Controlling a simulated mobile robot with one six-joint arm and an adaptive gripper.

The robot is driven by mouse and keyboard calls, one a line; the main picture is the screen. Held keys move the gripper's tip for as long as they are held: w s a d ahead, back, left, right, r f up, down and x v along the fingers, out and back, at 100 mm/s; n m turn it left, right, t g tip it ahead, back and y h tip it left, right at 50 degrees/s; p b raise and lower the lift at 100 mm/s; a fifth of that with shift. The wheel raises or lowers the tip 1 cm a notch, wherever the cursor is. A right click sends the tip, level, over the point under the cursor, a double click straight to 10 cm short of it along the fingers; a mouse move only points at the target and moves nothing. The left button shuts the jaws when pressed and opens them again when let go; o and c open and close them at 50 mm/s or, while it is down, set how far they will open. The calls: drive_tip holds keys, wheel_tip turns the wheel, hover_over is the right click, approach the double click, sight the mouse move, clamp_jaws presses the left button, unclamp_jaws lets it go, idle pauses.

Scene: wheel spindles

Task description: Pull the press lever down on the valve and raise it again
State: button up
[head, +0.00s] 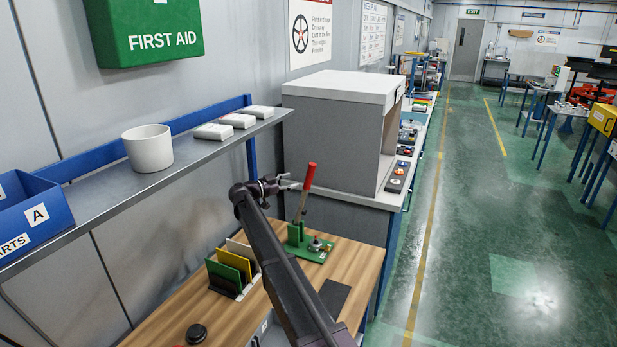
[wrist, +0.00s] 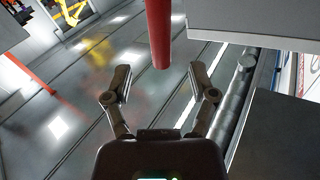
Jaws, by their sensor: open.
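The press lever (head: 307,184) stands up from the green valve base (head: 311,250) on the wooden bench, tilted a little to the right, with a red grip at its top. My gripper (head: 289,182) is beside the lever, just left of the red grip in the head view. In the wrist view my gripper (wrist: 160,84) is open, with its two fingers apart and nothing between the tips. The red grip (wrist: 159,35) shows just ahead of the gap between the fingers. Contact with the lever cannot be told.
A grey cabinet (head: 335,120) stands behind the lever. A metal shelf (head: 150,185) with a white cup (head: 148,148) and white boxes runs along the left wall. A file rack (head: 232,270) and a black puck (head: 196,333) are on the bench (head: 180,310).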

sight(307, 176)
drive_tip(key=x, duration=0.8)
drive_tip(key=shift+w+d, duration=0.1)
drive_tip(key=shift+d, duration=0.05)
clamp_jaws()
